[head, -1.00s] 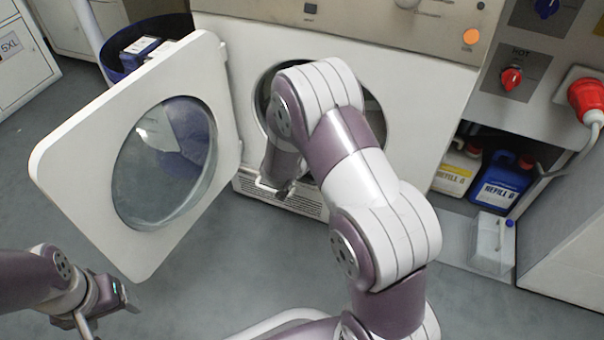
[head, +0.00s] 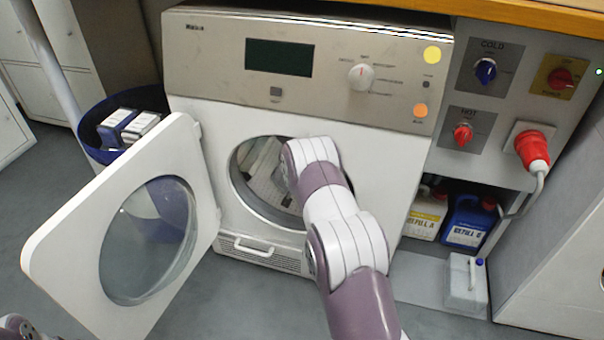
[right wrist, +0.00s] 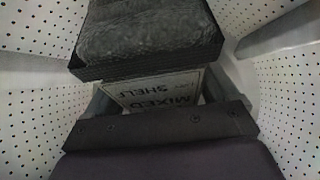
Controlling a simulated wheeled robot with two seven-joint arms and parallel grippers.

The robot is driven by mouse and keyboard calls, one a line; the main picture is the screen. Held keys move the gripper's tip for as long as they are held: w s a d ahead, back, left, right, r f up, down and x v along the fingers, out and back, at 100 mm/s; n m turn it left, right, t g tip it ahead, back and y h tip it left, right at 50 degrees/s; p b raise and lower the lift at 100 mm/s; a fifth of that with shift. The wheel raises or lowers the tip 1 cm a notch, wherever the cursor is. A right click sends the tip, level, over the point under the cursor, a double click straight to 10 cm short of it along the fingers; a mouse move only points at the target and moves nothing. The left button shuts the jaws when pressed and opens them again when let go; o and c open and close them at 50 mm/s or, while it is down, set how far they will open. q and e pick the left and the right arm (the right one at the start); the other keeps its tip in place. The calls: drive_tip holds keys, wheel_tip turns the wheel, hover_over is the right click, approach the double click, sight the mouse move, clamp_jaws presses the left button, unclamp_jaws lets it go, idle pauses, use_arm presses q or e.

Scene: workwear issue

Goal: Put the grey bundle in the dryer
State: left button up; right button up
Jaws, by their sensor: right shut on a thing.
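My right arm reaches through the opening, so the right gripper is hidden in the head view. The right wrist view shows the perforated drum wall (right wrist: 35,110) around my right gripper (right wrist: 158,93). The gripper is shut on the grey bundle (right wrist: 150,32), a dark grey fuzzy folded stack with a white label reading "MIXED SHELF". The bundle is inside the drum; whether it touches the drum is unclear. My left gripper is out of view; only a bit of that arm shows at lower left.
A blue bin (head: 92,118) with white-and-blue boxes stands behind the door.

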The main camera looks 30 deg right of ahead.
drive_tip(key=shift+w+d, duration=0.3)
drive_tip(key=shift+d, duration=0.1)
drive_tip(key=o, duration=1)
drive_tip(key=p+v, duration=0.7)
drive_tip(key=v, duration=0.5)
drive_tip(key=shift+s+a+r, duration=0.25)
